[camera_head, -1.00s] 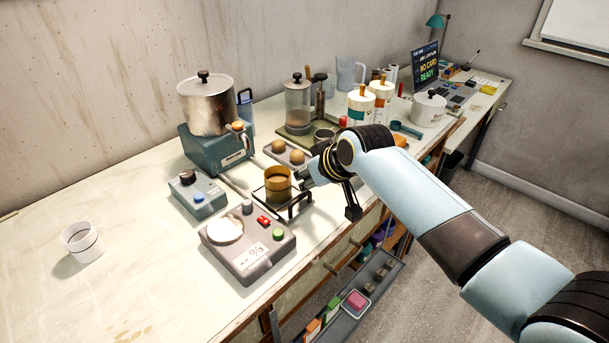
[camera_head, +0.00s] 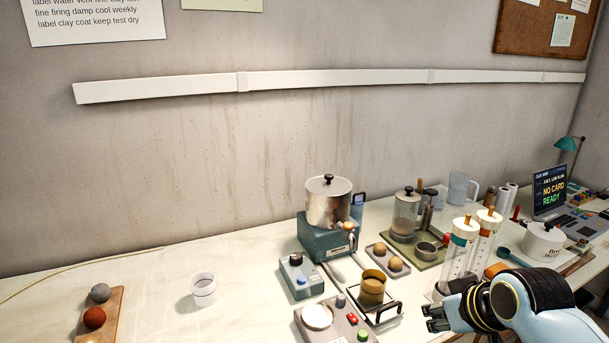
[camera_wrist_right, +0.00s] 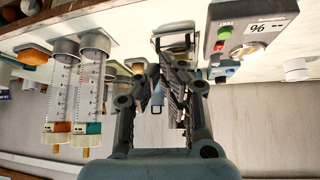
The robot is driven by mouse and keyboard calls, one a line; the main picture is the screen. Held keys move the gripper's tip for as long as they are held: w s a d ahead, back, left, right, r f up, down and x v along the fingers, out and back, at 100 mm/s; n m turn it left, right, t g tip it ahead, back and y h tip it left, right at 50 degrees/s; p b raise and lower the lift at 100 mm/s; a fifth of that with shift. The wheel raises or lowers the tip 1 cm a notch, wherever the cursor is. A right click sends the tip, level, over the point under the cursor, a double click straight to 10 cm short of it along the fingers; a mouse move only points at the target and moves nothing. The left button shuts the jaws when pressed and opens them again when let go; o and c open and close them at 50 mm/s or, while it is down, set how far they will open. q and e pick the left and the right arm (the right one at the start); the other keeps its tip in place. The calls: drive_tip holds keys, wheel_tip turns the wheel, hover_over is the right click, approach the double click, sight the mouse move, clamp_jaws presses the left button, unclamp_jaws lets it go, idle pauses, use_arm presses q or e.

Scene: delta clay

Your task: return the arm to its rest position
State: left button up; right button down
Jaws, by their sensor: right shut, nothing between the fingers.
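My right arm (camera_head: 535,298) comes in from the lower right of the head view, pale blue with black bands. Its right gripper (camera_head: 432,318) is shut and empty, pointing left over the front of the bench, right of the brass-coloured cup (camera_head: 372,288). The gripper's dark fingers also show in the right wrist view (camera_wrist_right: 160,72), with nothing held between them. My left gripper is not in view.

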drive_tip(key=s+d+r+g+h, duration=0.15)
drive_tip(key=s+r, duration=0.25)
drive_tip(key=s, duration=1)
drive_tip(key=s+r+g+h, duration=0.1)
drive_tip(key=s+r+g, duration=0.15)
drive_tip(key=s, duration=1.05)
wheel_tip(320, 180, down, 40)
drive_tip(key=s+d+m+g+b, duration=0.1)
drive_tip(key=s+d+b, duration=0.1)
drive_tip(key=b, duration=1.2)
use_arm(q)
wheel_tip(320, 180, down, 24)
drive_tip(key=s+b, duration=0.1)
drive_tip(key=b, duration=0.9)
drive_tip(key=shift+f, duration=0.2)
use_arm(e)
drive_tip(key=s+f, duration=0.9)
drive_tip(key=f, duration=0.4)
drive_tip(key=s+d+f+g, duration=0.1)
drive_tip(key=s+f, duration=0.8)
drive_tip(key=f, duration=0.3)
drive_tip(key=shift+s+f+y, duration=0.25)
drive_tip(key=shift+f+y, duration=0.1)
drive_tip(key=shift+f, duration=0.05)
